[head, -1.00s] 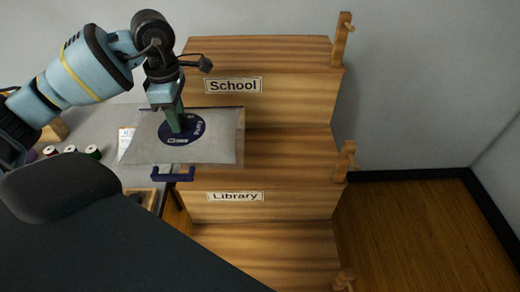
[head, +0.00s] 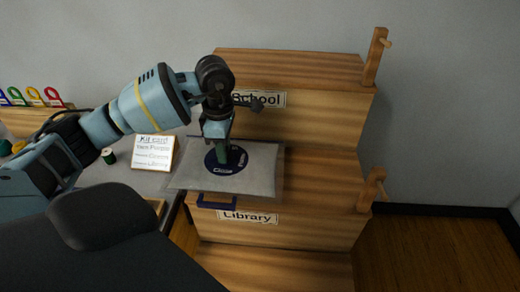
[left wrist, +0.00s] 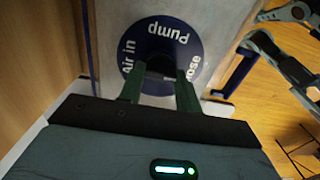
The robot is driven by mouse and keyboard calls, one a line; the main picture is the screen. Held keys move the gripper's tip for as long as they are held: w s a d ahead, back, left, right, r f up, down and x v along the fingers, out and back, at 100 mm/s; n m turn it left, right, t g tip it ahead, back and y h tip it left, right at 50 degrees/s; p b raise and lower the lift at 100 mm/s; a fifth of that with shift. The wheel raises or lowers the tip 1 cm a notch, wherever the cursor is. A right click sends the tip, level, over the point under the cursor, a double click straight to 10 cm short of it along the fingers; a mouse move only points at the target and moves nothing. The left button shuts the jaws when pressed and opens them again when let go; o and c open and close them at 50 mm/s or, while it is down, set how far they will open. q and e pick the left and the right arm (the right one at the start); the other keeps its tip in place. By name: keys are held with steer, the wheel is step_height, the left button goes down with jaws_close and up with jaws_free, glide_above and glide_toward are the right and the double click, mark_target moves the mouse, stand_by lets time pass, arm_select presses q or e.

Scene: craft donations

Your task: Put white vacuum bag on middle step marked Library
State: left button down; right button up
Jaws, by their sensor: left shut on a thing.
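The white vacuum bag (head: 262,170) is a flat pale pillow with a round dark blue valve disc lettered "Pump" (left wrist: 168,32). My left gripper (head: 224,158) is shut on the valve at the disc's centre and holds the bag roughly level. In the head view the bag overlaps the left part of the middle step (head: 320,182), whose front bears the Library label (head: 248,217). The bag's left part reaches past the steps' left side. A dark blue piece (head: 216,201) shows at its near edge. Whether the bag touches the step I cannot tell.
The top step's School label (head: 260,99) is partly behind my left gripper. Wooden posts with pegs (head: 376,56) stand at the steps' right ends. A table at left holds a written card (head: 153,152) and a green spool (head: 108,156). The middle step's right part is bare.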

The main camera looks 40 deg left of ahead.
mark_target(259, 147)
arm_select(q)
steer(key=w+d, duration=0.1)
steer(key=w, duration=0.1)
steer(key=w+d, duration=0.1)
steer(key=w, duration=0.2)
steer(key=w+d, duration=0.2)
steer(key=w, duration=0.1)
steer(key=shift+f, duration=0.4)
steer(key=shift+w, duration=0.1)
steer(key=shift+w+d, duration=0.1)
steer(key=shift+w, duration=0.05)
steer(key=shift+w+d+f, duration=0.15)
steer(key=shift+w+f, duration=0.05)
steer(key=shift+f, duration=0.05)
steer(key=shift+f+p, duration=0.35)
steer(key=shift+f, duration=1.15)
steer(key=shift+f, duration=0.15)
steer(key=c, duration=1)
jaws_free()
